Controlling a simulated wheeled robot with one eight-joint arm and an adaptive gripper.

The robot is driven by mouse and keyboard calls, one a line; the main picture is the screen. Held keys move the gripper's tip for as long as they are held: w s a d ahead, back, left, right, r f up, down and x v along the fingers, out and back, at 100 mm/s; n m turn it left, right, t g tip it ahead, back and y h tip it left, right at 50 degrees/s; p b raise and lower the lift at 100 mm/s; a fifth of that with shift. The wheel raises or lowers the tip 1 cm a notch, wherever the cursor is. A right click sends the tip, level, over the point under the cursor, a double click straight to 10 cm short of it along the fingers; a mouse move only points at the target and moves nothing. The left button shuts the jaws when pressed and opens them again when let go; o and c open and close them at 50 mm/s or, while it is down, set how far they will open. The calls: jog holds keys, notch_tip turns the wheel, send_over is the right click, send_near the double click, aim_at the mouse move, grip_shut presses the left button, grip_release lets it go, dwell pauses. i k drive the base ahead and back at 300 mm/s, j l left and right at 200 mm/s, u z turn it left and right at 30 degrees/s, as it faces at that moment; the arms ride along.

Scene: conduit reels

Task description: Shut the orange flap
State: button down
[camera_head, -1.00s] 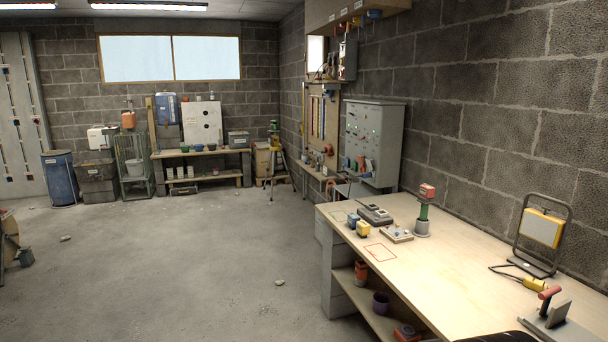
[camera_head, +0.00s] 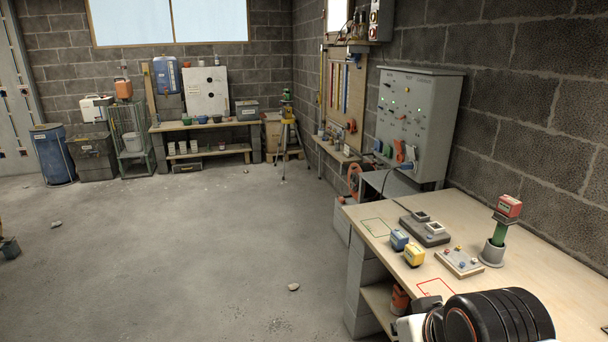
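A grey control cabinet (camera_head: 425,120) hangs on the right wall above the far end of the workbench. Along its lower front are small coloured socket covers. One orange-red cover (camera_head: 399,150) stands out from the cabinet front and looks like the orange flap. At this size I cannot tell how far open it is. My gripper is not in view; only a black and white part of my arm shows at the bottom right, far from the cabinet.
The workbench (camera_head: 560,270) fills the lower right. On it stand a red-topped green post (camera_head: 502,222), a grey two-socket box (camera_head: 425,228), and blue and yellow blocks (camera_head: 413,255). The concrete floor (camera_head: 200,240) is mostly clear, with a few small stones.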

aim_at(397, 143)
jog(key=i, duration=2.15)
